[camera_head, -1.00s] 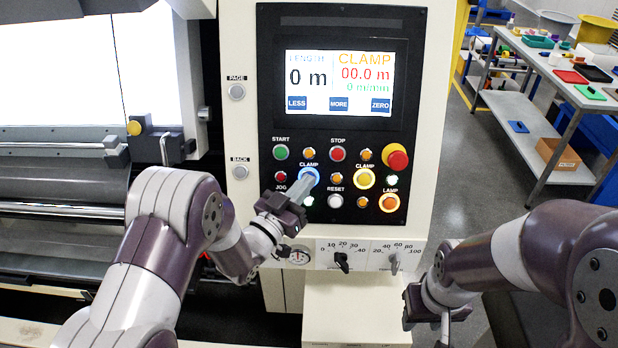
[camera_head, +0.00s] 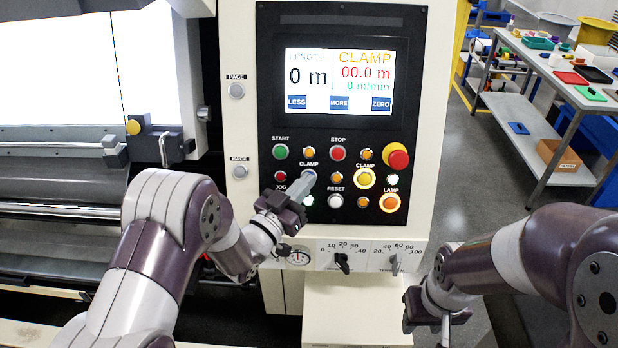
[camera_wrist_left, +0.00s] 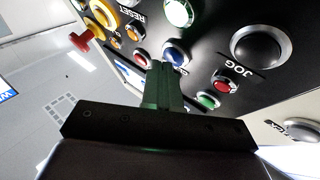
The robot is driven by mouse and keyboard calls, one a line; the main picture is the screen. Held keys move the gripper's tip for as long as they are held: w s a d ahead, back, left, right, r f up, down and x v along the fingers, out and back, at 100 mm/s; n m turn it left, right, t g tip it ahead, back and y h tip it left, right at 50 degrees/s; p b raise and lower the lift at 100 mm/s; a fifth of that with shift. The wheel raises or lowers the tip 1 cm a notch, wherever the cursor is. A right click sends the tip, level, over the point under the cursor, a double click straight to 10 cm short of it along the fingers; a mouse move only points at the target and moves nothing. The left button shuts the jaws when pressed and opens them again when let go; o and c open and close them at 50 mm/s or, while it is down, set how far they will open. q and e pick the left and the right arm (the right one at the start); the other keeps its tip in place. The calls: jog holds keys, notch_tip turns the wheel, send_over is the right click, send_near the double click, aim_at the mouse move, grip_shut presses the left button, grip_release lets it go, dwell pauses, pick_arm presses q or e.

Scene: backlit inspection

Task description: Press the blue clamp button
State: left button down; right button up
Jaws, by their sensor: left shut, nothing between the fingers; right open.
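The blue clamp button (camera_head: 310,171) is on the black control panel, under the upper CLAMP label. My left gripper (camera_head: 303,185) is shut and empty, with its fingertips over the lower part of the button and partly hiding it. In the left wrist view the blue button (camera_wrist_left: 177,56) shows just beyond the shut fingertips (camera_wrist_left: 163,68). They look to be at the button, but I cannot tell whether they touch it. The button's ring is unlit. My right gripper (camera_head: 438,322) is open, low on the right, away from the panel.
A red emergency knob (camera_head: 397,159) sticks out to the right. Dials (camera_head: 342,260) sit below.

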pick_arm(q)
jog(key=shift+s, duration=0.2)
jog(key=s+r+p, duration=0.1)
jog(key=s+r, duration=0.1)
jog(key=s, duration=0.3)
jog(key=shift+s+r+p, duration=0.2)
jog(key=shift+s+p, duration=0.05)
jog(key=shift+p, duration=0.05)
dwell(1.9)
